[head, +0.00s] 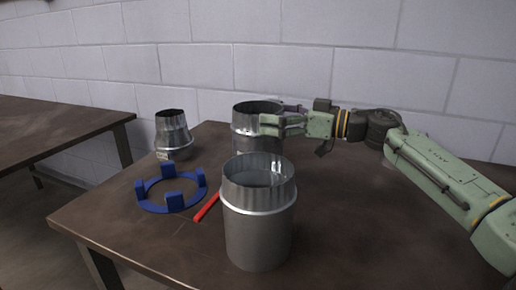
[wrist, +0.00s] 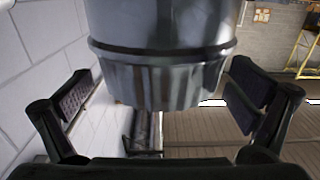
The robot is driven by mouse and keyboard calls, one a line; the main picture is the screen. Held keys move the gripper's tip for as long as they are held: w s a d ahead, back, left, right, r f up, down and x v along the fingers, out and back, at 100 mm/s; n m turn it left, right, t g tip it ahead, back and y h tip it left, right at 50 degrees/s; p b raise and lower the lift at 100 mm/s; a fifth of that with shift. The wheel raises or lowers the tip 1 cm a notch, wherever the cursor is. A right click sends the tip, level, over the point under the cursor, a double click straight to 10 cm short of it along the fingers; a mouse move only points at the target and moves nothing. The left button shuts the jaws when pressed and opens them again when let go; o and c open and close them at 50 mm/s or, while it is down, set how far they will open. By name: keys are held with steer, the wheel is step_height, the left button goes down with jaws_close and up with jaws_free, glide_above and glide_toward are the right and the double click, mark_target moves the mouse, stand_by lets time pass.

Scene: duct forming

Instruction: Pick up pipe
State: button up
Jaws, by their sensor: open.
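Two silver metal pipes with crimped rims stand upright on the brown table (head: 340,235). The near pipe (head: 259,232) is at the table's front middle. The far pipe (head: 243,145) stands behind it, partly hidden by the near pipe and my gripper. My gripper (head: 283,119) reaches in from the right at the far pipe's upper part. In the wrist view my gripper (wrist: 165,105) is open, with one finger pad on each side of a pipe (wrist: 160,50) and visible gaps to both pads. Whether anything touches is hidden in the head view.
A tapered metal reducer (head: 173,135) stands at the table's back left. A blue ring with upright blocks (head: 171,189) and a red stick (head: 206,207) lie left of the near pipe. A white block wall (head: 240,50) is behind. Another table (head: 50,130) stands at left.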

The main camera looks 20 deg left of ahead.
mark_target(258, 112)
steer(key=a, duration=0.4)
steer(key=shift+r+p, duration=0.1)
steer(key=shift+p, duration=0.2)
steer(key=shift+c, duration=0.4)
steer(key=c, duration=1.7)
steer(key=shift+r, duration=0.1)
